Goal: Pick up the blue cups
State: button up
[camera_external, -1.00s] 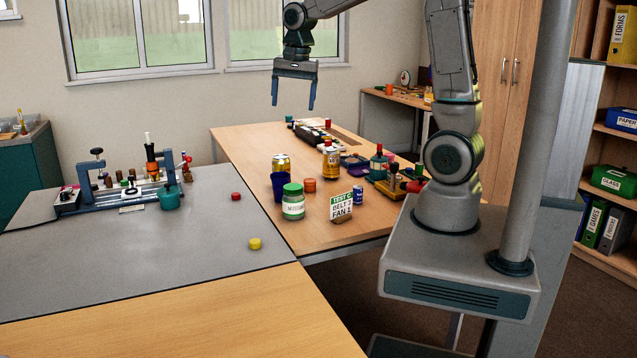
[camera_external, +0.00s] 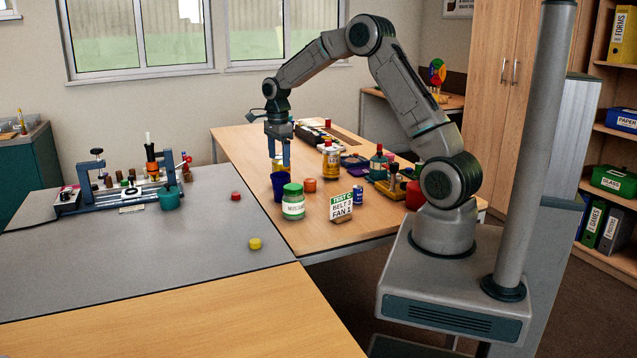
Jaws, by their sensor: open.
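A dark blue cup (camera_external: 280,187) stands upright on the wooden table (camera_external: 310,232), behind a green-lidded jar (camera_external: 293,203) that hides part of it. My gripper (camera_external: 279,164) is open and points down, with its fingers just above or behind the blue cup, in front of a yellow can (camera_external: 279,158). The fingers partly cover the can. I cannot tell how far the fingertips are from the cup. No second blue cup is clearly seen.
An orange cup (camera_external: 310,185), a yellow bottle (camera_external: 330,161), a blue can (camera_external: 358,195) and a sign (camera_external: 341,207) stand close by. A red piece (camera_external: 235,196) and a yellow piece (camera_external: 255,243) lie on the mostly bare grey surface (camera_external: 150,265).

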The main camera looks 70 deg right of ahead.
aim_at(280, 175)
notch_tip(280, 175, down, 8)
jog(key=shift+d+r+p, duration=0.15)
jog(key=shift+r+p, duration=0.1)
jog(key=shift+p, duration=0.05)
jog(key=c, duration=1.3)
jog(key=shift+o, duration=0.2)
jog(key=shift+r, duration=0.1)
